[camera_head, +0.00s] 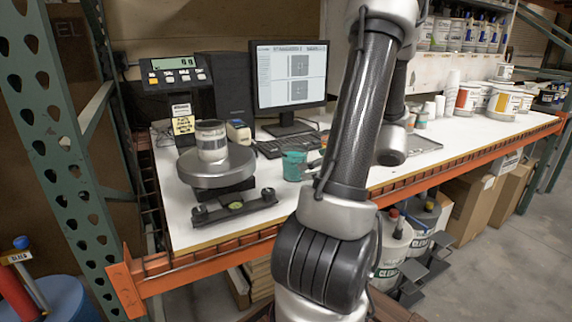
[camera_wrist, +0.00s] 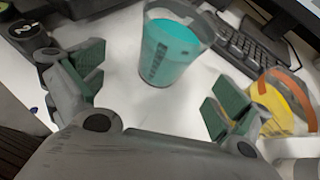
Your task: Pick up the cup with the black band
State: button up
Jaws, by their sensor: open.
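No cup with a clear black band can be made out in either view. A clear cup of teal liquid (camera_wrist: 170,48) with dark printed markings stands upright on the white bench, just beyond my gripper (camera_wrist: 155,95). The teal cup also shows in the head view (camera_head: 294,166), left of my arm. A cup with yellow contents and an orange band (camera_wrist: 285,100) stands beside my gripper's right finger in the wrist view. My gripper is open, with nothing between its fingers. In the head view my arm hides most of it and part of the bench.
A light can with a grey label (camera_head: 212,142) sits on the round scale (camera_head: 215,168) at the left. A keyboard (camera_head: 285,146) and monitor (camera_head: 290,80) stand behind the teal cup. Several pails (camera_head: 504,103) and white cups (camera_head: 452,92) stand at the right.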

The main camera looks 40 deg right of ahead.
aim_at(294, 166)
jog(key=shift+m, duration=0.4)
jog(key=x, duration=0.8)
jog(key=shift+w+d+r, duration=0.15)
jog(key=shift+w+d, duration=0.15)
jog(key=shift+w, duration=0.05)
jog(key=c, duration=1.4)
